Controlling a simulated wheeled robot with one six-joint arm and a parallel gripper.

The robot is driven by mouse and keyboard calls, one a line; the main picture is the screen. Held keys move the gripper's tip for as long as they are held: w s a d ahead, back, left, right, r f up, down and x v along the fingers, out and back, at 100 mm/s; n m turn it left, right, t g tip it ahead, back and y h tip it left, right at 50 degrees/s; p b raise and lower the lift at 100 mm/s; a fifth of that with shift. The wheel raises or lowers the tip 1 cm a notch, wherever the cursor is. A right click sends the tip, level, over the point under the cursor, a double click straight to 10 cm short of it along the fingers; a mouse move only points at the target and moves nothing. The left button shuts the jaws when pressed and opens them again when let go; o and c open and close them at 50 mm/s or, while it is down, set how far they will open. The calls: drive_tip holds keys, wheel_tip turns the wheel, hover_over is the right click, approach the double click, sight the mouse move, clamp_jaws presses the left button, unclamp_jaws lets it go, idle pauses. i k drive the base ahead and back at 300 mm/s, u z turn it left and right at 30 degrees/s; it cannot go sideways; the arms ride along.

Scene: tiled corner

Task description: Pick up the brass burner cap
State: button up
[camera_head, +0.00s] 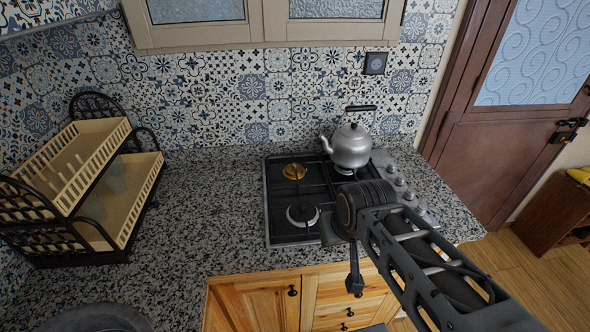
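The brass burner cap (294,171) sits on the back left burner of the black gas stove (273,212). It is round and golden, and nothing covers it. My arm comes in from the lower right, in front of the stove. My gripper (354,284) hangs down at the arm's end, in front of the wooden drawers and apart from the cap. It is dark and small here, and I cannot make out whether its fingers are apart.
A silver kettle (350,146) stands on the back right of the stove, right of the cap. A two-tier dish rack (98,178) stands at the left. The granite counter (205,200) between rack and stove is clear. Cabinets (265,22) hang above.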

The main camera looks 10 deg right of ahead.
sight(289, 168)
drive_tip(key=z, duration=0.75)
drive_tip(key=k, duration=0.55)
drive_tip(key=u, duration=0.6)
drive_tip(key=i, duration=0.85)
